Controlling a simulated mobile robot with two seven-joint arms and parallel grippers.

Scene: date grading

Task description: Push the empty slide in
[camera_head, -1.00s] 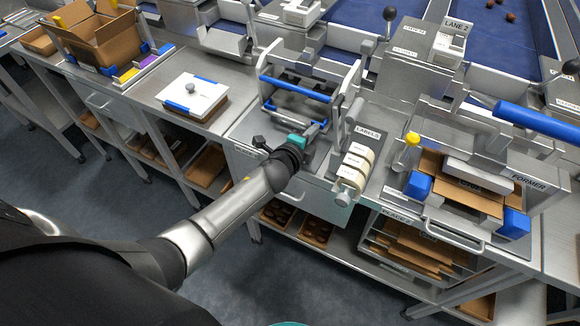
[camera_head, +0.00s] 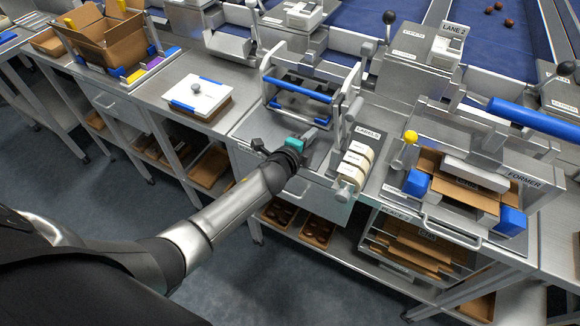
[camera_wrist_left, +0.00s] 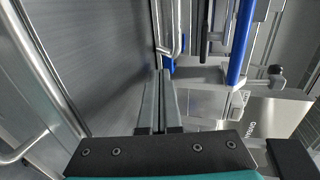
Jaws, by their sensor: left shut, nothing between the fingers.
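A metal frame with pale side plates and blue crossbars (camera_head: 301,91) stands on the bench at the middle of the head view. It seems to hold the slide, but I cannot clearly tell the slide from the frame. A dark opening shows between its bars. My left gripper (camera_head: 318,130) is at the front of this frame, with its fingers pointing into it. In the left wrist view the fingers (camera_wrist_left: 158,88) are shut and empty, close to a small blue end piece (camera_wrist_left: 167,66). Whether they touch it is unclear. My right gripper is not in view.
A label holder with pale rolls (camera_head: 355,163) stands close to the right of my left gripper. Farther right is the former (camera_head: 480,182) with a cardboard box in it. A white board (camera_head: 198,95) lies to the left. A drawer (camera_head: 310,197) is below.

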